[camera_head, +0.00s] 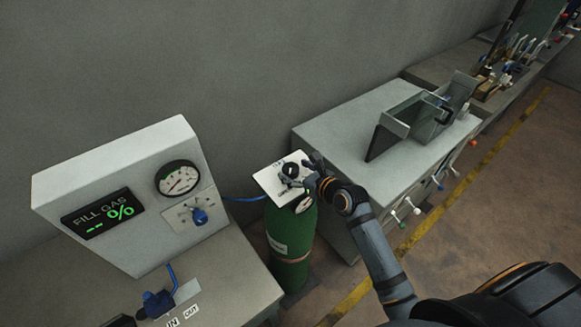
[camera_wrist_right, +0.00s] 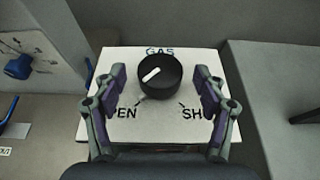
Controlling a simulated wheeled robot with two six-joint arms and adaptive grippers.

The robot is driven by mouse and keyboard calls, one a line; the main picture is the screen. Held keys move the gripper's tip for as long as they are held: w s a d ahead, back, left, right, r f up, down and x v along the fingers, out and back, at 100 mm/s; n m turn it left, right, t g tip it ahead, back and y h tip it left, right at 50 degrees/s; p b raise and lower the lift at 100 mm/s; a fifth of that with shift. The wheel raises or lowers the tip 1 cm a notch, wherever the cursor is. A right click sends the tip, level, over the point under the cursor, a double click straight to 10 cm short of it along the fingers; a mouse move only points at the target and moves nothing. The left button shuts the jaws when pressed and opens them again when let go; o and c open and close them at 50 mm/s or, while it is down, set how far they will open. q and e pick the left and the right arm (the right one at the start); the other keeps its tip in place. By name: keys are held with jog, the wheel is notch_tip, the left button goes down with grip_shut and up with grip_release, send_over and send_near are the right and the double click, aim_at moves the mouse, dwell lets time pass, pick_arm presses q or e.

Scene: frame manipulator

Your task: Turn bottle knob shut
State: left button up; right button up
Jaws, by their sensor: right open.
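The black bottle knob (camera_wrist_right: 159,79) sits on a white label plate (camera_wrist_right: 125,60) with the word GAS above it and partly hidden words reading EN and SH below. Its white pointer mark slants, lower left to upper right. In the head view the knob (camera_head: 291,170) and plate (camera_head: 268,181) are on top of the green gas bottle (camera_head: 291,240). My right gripper (camera_wrist_right: 160,88) is open, with one finger on each side of the knob; a gap shows on both sides. In the head view my right gripper (camera_head: 302,174) reaches the plate from the right. My left gripper is not in view.
A grey panel with a round gauge (camera_head: 178,178), a blue knob (camera_head: 200,216) and a FILL GAS display (camera_head: 103,214) stands left of the bottle. A blue hose (camera_head: 245,199) runs between them. A grey cabinet (camera_head: 345,130) with a metal frame stands close on the right.

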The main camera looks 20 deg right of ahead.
jog(key=shift+x, duration=1.35)
jog(key=c, duration=1.2)
